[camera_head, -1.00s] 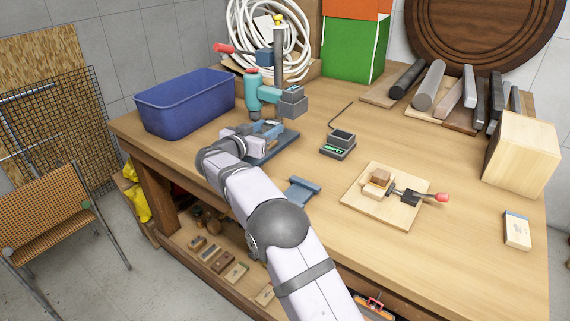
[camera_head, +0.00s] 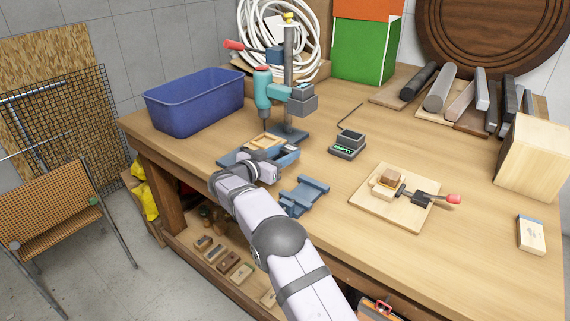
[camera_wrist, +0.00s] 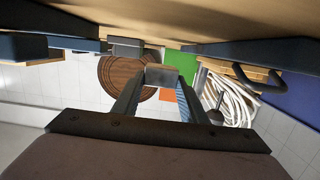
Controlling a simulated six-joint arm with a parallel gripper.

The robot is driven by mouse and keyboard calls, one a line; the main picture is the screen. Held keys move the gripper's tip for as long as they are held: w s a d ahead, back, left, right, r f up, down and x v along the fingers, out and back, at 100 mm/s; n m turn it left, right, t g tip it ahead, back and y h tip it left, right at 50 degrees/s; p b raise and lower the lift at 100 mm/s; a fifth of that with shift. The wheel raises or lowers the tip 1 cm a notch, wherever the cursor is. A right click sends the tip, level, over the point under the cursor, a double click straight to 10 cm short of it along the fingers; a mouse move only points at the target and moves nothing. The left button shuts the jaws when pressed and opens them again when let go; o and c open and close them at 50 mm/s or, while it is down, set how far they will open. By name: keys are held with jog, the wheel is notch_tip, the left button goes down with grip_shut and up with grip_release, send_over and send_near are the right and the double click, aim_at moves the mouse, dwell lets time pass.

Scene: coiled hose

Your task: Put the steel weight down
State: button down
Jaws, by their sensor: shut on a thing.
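The steel weight (camera_wrist: 161,76) looks like a small grey block in the wrist view. My gripper (camera_wrist: 160,84) is shut on it, with a dark finger on either side. The block sits at the fingertips, with the tan bench top close along the upper edge of this upturned view. I cannot tell whether it touches anything. In the head view my arm reaches to the bench's front edge, beside the drill press vise. The fingers and the weight are hidden there by my wrist.
A teal drill press (camera_head: 264,92) stands behind my wrist, with a blue vise (camera_head: 288,155) below it. A blue slotted fixture (camera_head: 305,194) lies just right of my wrist. A small dark scale (camera_head: 346,148), a clamp board (camera_head: 372,204) and a blue bin (camera_head: 197,118) stand around.

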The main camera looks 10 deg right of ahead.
aim_at(285, 171)
jog(key=shift+f, duration=0.15)
jog(key=shift+f, duration=1.75)
jog(key=shift+f, duration=0.3)
